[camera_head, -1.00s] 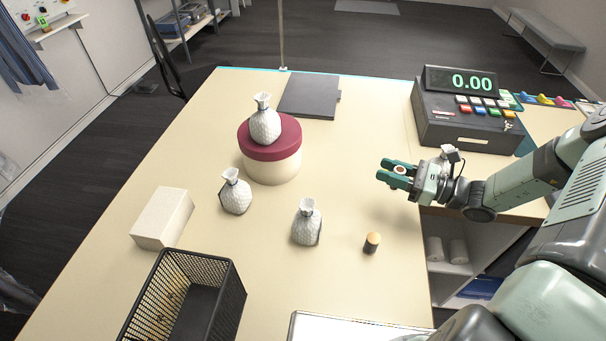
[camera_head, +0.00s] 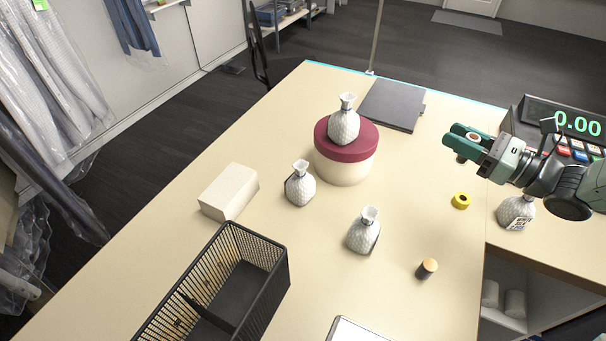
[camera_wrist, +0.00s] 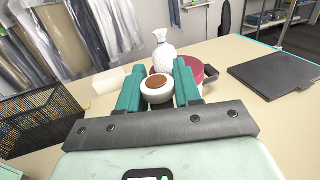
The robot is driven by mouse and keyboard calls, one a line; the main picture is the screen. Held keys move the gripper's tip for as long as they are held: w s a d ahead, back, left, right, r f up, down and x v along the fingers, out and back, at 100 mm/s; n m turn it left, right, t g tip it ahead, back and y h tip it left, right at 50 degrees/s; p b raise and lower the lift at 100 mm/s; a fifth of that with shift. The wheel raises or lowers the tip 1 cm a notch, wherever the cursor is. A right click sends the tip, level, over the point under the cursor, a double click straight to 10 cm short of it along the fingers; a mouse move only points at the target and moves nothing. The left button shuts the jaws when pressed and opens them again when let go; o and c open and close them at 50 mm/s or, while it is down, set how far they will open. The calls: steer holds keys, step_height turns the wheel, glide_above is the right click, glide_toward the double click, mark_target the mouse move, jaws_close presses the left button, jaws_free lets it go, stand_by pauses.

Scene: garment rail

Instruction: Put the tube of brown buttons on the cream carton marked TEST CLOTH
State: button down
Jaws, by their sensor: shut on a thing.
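My gripper (camera_head: 468,142) is at the right of the head view, raised above the table beside the till. It is shut on a white-rimmed tube with a brown top (camera_wrist: 157,89), which stands upright between the green fingers in the wrist view. The tube's top also shows in the head view (camera_head: 474,135). The cream carton (camera_head: 229,190) lies on the table at the left, far from my gripper, its top bare. No marking on it is readable. In the wrist view the carton (camera_wrist: 108,81) shows left of the fingers.
Between gripper and carton stand a red-lidded round box (camera_head: 343,166) with a white bag (camera_head: 344,122) on top, and two more white bags (camera_head: 300,186) (camera_head: 363,232). A black wire basket (camera_head: 270,285) stands in front of the carton. Yellow tape (camera_head: 461,200) and a wooden-topped cylinder (camera_head: 427,268) are nearer.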

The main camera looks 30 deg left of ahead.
steer(key=w+a+g, duration=0.1)
steer(key=a, duration=1.5)
steer(key=n+g, duration=0.2)
steer(key=g, duration=0.1)
glide_above(222, 181)
steer(key=shift+y, duration=0.3)
step_height(222, 181, down, 12)
steer(key=shift+d+r, duration=0.1)
steer(key=shift+r, duration=0.15)
steer(key=shift+f, duration=2.05)
steer(key=shift+f, duration=0.15)
steer(key=c, duration=0.8)
jaws_free()
